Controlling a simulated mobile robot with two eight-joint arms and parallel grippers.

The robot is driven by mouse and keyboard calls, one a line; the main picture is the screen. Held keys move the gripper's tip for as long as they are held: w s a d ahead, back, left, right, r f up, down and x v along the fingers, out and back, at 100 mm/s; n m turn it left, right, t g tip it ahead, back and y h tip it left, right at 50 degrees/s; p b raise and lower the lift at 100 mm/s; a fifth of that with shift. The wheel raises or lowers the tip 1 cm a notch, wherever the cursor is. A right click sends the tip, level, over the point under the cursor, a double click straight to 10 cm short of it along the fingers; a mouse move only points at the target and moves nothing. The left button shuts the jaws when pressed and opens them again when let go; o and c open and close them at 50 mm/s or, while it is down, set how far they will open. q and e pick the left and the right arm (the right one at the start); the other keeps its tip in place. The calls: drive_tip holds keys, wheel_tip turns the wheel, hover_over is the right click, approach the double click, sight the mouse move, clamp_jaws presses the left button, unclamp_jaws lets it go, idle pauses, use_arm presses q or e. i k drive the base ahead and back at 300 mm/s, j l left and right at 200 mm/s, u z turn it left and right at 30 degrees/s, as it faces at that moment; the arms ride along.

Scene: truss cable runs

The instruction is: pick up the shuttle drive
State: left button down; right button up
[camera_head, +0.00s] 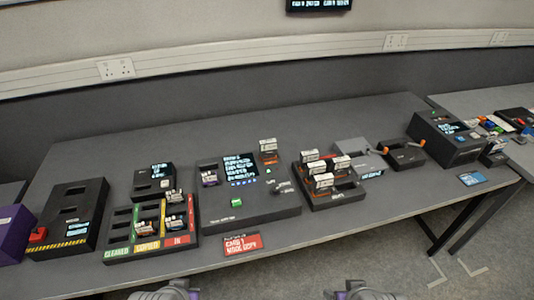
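Several small dark drives with white labels are in view, but the labels are too small to read, so I cannot tell which is the shuttle drive. Some stand in a dark slotted rack (349,194), among them one drive (323,181) at its front. One drive (267,146) stands at the back right of the console (225,213), and another (209,179) with a purple part at its left. Others (174,197) sit in the sorting tray (119,224). My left gripper (170,290) and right gripper (358,290) are at the bottom edge, cut off, away from every drive.
The grey table (330,125) is clear along its back. A red-labelled card (242,244) lies at the front edge. A dark box with a screen (448,140) stands at the right, a hazard-striped box (70,212) at the left, and a purple box (12,232) beyond it.

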sight(268, 149)
drive_tip(key=i+l+u, duration=0.1)
drive_tip(key=i+u, duration=0.2)
drive_tip(key=u, duration=0.2)
drive_tip(key=i+l+u, duration=0.2)
drive_tip(key=u, duration=0.3)
drive_tip(key=i+l+u, duration=0.3)
drive_tip(key=u, duration=0.15)
drive_tip(key=l, duration=0.05)
